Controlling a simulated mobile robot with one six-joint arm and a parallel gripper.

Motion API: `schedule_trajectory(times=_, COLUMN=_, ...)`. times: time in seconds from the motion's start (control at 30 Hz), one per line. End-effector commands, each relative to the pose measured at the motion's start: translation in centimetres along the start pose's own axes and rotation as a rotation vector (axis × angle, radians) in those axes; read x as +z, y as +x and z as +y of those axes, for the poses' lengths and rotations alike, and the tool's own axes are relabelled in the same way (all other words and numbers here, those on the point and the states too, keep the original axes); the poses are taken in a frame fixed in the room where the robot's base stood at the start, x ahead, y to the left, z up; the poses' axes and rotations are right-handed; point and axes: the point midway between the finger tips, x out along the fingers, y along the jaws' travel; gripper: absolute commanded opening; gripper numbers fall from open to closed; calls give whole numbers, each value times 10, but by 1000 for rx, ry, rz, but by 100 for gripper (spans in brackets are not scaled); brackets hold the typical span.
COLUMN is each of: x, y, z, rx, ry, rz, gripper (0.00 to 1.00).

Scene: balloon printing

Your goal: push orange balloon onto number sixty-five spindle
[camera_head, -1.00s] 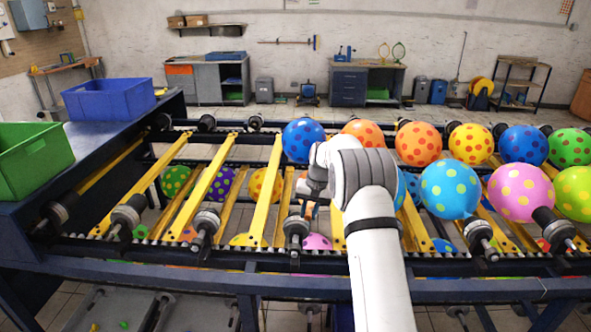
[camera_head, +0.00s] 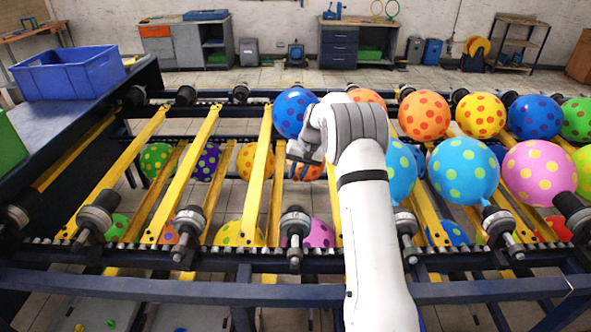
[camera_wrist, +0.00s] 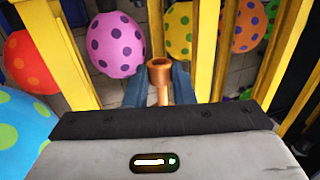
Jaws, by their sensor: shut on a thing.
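My gripper (camera_wrist: 162,85) is shut on a small uninflated orange balloon (camera_wrist: 160,77), its open round mouth showing between the blue fingertips in the wrist view. In the head view my gripper (camera_head: 305,168) hangs above the yellow bars, up and beyond the near-row spindle (camera_head: 295,226), apart from it. That spindle is dark with a metal collar and carries no balloon. Other bare spindles stand to its left (camera_head: 188,228) and right (camera_head: 405,228). I cannot read any spindle numbers, so I cannot tell which is sixty-five. The held balloon cannot be made out clearly in the head view.
Inflated spotted balloons fill the right side, among them a light blue one (camera_head: 464,171) and a pink one (camera_head: 539,172). A blue one (camera_head: 292,112) is close behind my gripper. A blue bin (camera_head: 70,74) stands at the left. More balloons hang below the bars.

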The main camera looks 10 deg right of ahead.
Motion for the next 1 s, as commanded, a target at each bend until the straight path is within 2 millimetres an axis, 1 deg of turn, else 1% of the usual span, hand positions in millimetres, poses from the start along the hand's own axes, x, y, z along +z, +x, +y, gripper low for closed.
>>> schedule_trajectory(times=0.03, x=1, y=9, z=2, rx=0, ry=0, rz=-2, gripper=10)
schedule_trajectory(times=0.8, x=5, y=82, z=22, rx=1, ry=-3, rz=0, gripper=10)
schedule_trajectory(times=1.0, x=24, y=79, z=21, rx=1, ry=-4, rz=1, gripper=10)
